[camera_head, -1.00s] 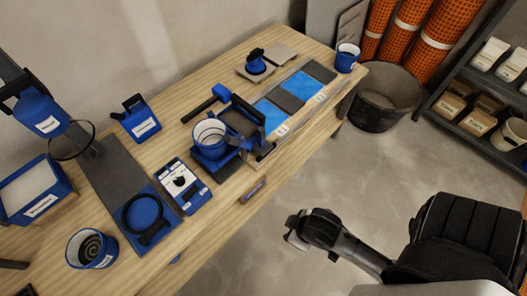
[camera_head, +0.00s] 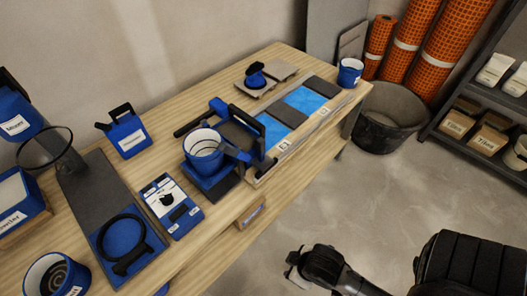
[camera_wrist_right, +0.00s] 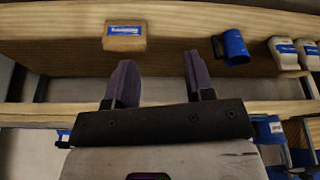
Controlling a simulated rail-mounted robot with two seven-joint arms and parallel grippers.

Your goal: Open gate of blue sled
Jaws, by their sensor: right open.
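The blue sled (camera_head: 216,180) stands on the wooden bench, near its front edge and beside the tiled strip. A white-lined blue pot (camera_head: 204,149) sits on or over it, and a dark plate with blue and black frame parts (camera_head: 240,134) is close behind. I cannot clearly tell which part is the gate, or whether it is open. My right gripper (camera_head: 294,268) is off the bench, over the floor in front, well apart from the sled. In the right wrist view its two fingers (camera_wrist_right: 158,82) are spread with nothing between them. My left gripper is not in view.
The wooden bench (camera_head: 160,103) also holds a control box (camera_head: 171,206), a round black ring tool (camera_head: 122,244), and blue and grey tiles (camera_head: 304,101). A black tub (camera_head: 388,118) stands on the floor beyond the bench end. The floor between my right arm and the bench is clear.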

